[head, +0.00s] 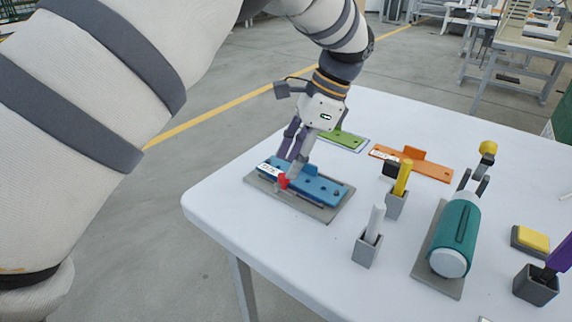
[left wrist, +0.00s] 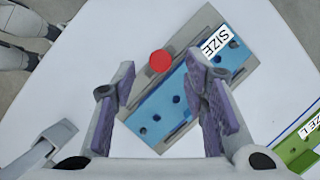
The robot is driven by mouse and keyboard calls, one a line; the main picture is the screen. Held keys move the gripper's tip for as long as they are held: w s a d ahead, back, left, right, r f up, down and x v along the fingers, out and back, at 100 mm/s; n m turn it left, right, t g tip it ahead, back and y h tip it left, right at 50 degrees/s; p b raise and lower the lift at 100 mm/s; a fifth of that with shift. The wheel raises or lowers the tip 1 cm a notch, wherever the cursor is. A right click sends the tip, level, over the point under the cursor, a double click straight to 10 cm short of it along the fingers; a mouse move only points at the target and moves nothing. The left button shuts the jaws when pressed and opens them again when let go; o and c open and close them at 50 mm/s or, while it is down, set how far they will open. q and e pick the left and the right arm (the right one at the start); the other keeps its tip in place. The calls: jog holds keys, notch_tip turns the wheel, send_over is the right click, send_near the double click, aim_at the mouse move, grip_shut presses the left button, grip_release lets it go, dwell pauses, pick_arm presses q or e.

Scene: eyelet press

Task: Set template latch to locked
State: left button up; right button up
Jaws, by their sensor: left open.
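A blue template plate (head: 318,190) with holes and a white size label lies on a grey base (head: 322,215) near the table's left edge. A red round latch knob (head: 283,181) sits at the plate's long side. My left gripper (head: 290,164) is above the labelled end of the plate, fingers pointing down. In the left wrist view its open fingers (left wrist: 165,92) straddle the knob and plate from above, with nothing between them. Contact with the knob cannot be told. My right gripper is not seen.
A green template (head: 345,140) and an orange template (head: 425,166) lie farther back. Grey holders with a white stick (head: 375,224) and a yellow stick (head: 403,178) stand to the right. A teal cylinder device (head: 455,240), yellow pad (head: 532,239) and purple-handled item (head: 558,258) are farther right.

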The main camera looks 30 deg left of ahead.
aim_at(284, 175)
pick_arm(q)
jog(key=shift+x, duration=1.6)
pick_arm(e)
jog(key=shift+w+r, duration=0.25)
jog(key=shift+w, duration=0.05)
pick_arm(q)
jog(key=shift+c, duration=0.5)
grip_shut()
